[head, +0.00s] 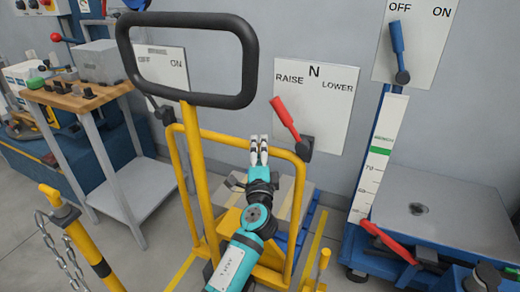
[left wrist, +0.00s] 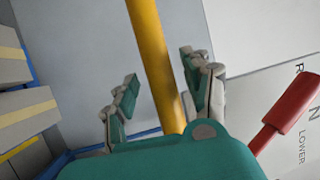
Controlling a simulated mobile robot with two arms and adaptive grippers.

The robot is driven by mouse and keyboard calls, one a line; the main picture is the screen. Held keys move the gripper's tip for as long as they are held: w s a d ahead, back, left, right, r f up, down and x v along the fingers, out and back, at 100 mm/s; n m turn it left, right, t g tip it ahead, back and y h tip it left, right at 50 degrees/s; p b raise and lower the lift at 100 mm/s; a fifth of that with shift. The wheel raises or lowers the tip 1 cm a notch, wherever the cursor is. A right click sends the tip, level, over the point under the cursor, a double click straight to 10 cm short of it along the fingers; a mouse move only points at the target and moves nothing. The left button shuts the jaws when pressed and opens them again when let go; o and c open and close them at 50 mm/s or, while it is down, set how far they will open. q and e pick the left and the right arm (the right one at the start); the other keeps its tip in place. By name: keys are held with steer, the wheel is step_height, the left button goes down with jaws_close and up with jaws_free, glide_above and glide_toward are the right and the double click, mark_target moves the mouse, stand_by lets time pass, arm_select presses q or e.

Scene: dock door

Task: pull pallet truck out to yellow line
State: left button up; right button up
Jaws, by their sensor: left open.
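The pallet truck shows a yellow post (head: 198,170) topped by a black loop handle (head: 122,50), standing upright in front of the wall. A yellow tubular hoop (head: 291,215) stands just behind the post; I cannot tell if it belongs to the truck. My left gripper (head: 258,148) is open at the hoop's top bar. In the left wrist view, a yellow bar (left wrist: 150,50) runs between its spread fingers (left wrist: 160,85), unclamped; contact cannot be told. My arm hides part of the truck's base. Yellow floor lines (head: 180,272) lie near the base. My right gripper is not in view.
A red lever (head: 287,120) beside a RAISE/LOWER sign (head: 318,85) is close right of my left gripper. A blue lift table (head: 445,205) stands right, a workbench (head: 75,95) left. A striped post (head: 85,240) with a chain (head: 50,240) stands front left.

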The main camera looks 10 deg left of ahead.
arm_select(q)
steer(key=shift+w+a, duration=0.1)
steer(key=shift+w, duration=0.2)
jaws_close()
stand_by(0.4)
